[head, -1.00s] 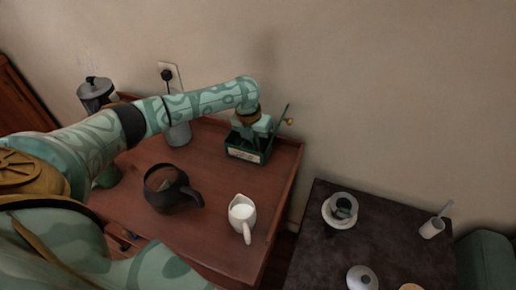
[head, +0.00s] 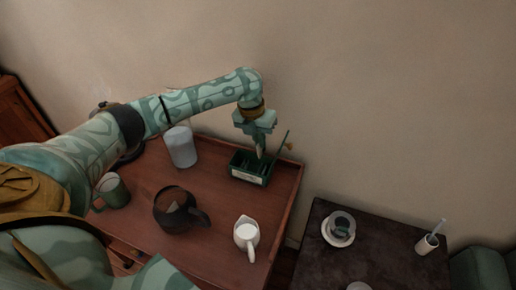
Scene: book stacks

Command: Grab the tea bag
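A small dark green tea box (head: 249,179) stands open near the back right corner of the reddish wooden table, its lid (head: 281,146) raised on the right. My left gripper (head: 260,151) points down just above the open box. No tea bag shows clearly; the inside of the box is dark and partly divided. My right gripper is not in view.
On the wooden table (head: 222,234) stand a dark pot (head: 172,209), a white milk jug (head: 246,234), a green mug (head: 113,190) and a clear-grey canister (head: 181,146). A dark table (head: 375,241) to the right holds a cup on a saucer (head: 339,239) and a small white holder (head: 427,243).

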